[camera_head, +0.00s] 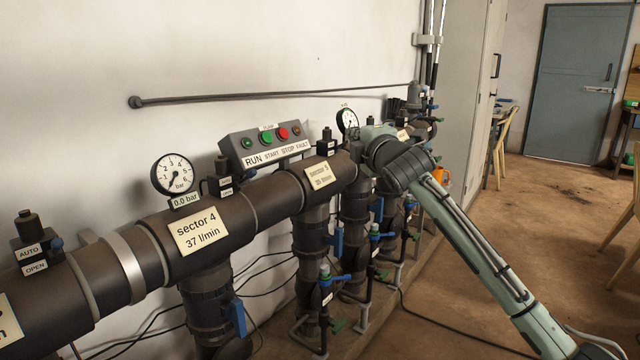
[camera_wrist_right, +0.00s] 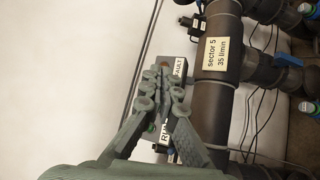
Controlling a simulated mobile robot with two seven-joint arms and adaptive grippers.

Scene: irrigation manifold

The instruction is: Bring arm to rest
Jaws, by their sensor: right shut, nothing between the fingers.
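My right arm (camera_head: 470,240) reaches in from the lower right of the head view. Its hand end is over the manifold pipe, near the far end of the control box (camera_head: 266,143); the fingers cannot be made out there. In the right wrist view my right gripper (camera_wrist_right: 166,78) is shut and empty, its fingers together in front of the control box (camera_wrist_right: 180,68), hiding much of its face. Whether the fingers touch the box cannot be told. My left gripper is not in view.
The large dark manifold pipe (camera_head: 262,203) runs along the white wall. A pressure gauge (camera_head: 173,174) reading about 0.0 bar stands on it. Blue-handled valves (camera_head: 238,317) and drop pipes hang below. Open brown floor (camera_head: 560,200) lies to the right, before a grey-blue door (camera_head: 583,78).

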